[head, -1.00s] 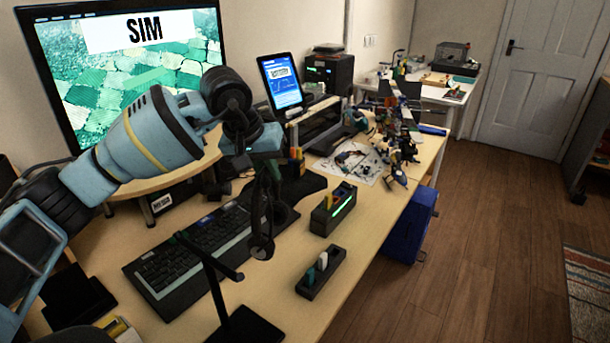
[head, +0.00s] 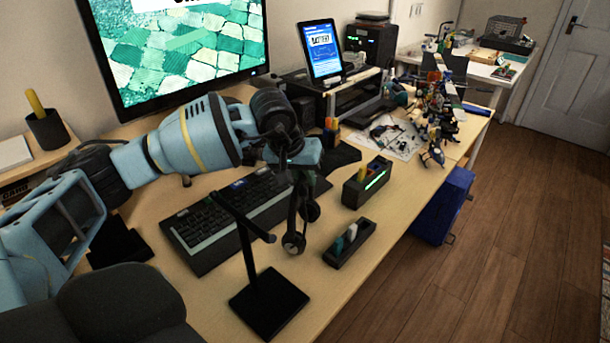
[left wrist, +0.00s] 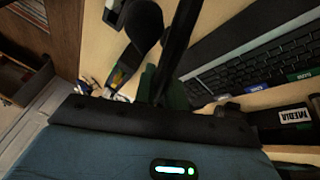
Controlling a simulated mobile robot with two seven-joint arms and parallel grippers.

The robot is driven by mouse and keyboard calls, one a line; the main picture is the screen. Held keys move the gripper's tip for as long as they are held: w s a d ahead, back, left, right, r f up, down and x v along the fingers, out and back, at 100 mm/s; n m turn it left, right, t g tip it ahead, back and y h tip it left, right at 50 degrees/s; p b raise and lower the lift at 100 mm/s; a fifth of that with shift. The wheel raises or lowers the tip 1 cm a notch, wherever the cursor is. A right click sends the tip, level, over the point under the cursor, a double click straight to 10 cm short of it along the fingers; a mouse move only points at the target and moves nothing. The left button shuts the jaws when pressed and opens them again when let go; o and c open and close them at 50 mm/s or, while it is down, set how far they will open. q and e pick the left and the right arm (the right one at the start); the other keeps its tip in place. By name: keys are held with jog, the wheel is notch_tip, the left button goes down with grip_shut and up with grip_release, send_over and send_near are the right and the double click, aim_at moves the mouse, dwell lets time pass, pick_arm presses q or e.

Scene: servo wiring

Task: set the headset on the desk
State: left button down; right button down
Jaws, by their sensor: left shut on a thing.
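The black headset (head: 301,205) hangs in the air above the desk (head: 340,275), its ear cups low and to the right of the stand's bar. My left gripper (head: 292,160) is shut on the headset near its top. In the left wrist view, dark parts of the headset (left wrist: 143,25) stick out past the jaws, and the exact grip is hard to see. A black headset stand (head: 268,303) with an upright post and a crossbar stands on the desk, empty. My right gripper is not in view.
The keyboard (head: 235,215) lies behind the stand. A black holder with a green light (head: 367,182) and a small tray (head: 350,243) are to the right. The monitor (head: 175,50) is at the back left. Bare desk lies between the stand and the small tray.

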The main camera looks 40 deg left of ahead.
pick_arm(q)
jog(key=shift+f, duration=0.15)
jog(key=c, duration=1.5)
grip_release()
jog(key=shift+o, duration=0.2)
jog(key=shift+s+r, duration=0.1)
jog(key=shift+r, duration=0.4)
jog(key=v, duration=1.1)
jog(key=shift+r, duration=0.15)
jog(key=shift+s, duration=0.15)
